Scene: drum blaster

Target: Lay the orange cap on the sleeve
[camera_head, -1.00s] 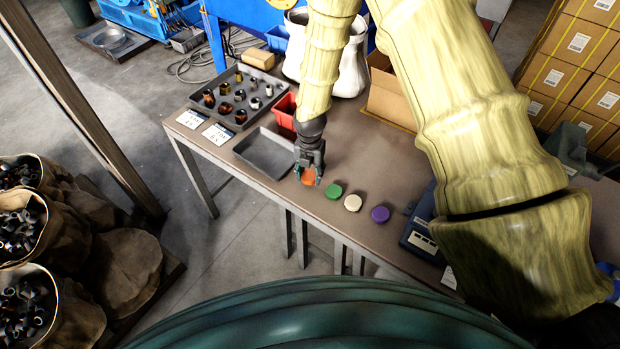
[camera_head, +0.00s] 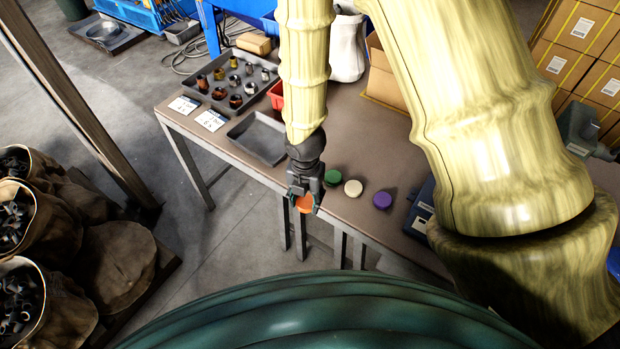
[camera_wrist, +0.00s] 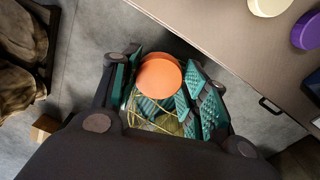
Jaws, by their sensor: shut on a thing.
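The orange cap (camera_wrist: 160,76) is held between the teal fingers of my gripper (camera_wrist: 160,95), with its round face showing in the wrist view. In the head view my gripper (camera_head: 304,198) is shut on the orange cap (camera_head: 305,205) near the table's front edge, and the wrist view shows floor behind part of it. Several dark, silver and copper-coloured sleeves (camera_head: 236,101) stand in the grey tray (camera_head: 205,97) at the back left of the table. I cannot tell which is the task's sleeve.
A green cap (camera_head: 332,177), a cream cap (camera_head: 353,188) and a purple cap (camera_head: 382,201) lie in a row to the right. An empty grey tray (camera_head: 262,138) lies behind my gripper. A red bin (camera_head: 276,96) and a cardboard box (camera_head: 386,75) stand farther back.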

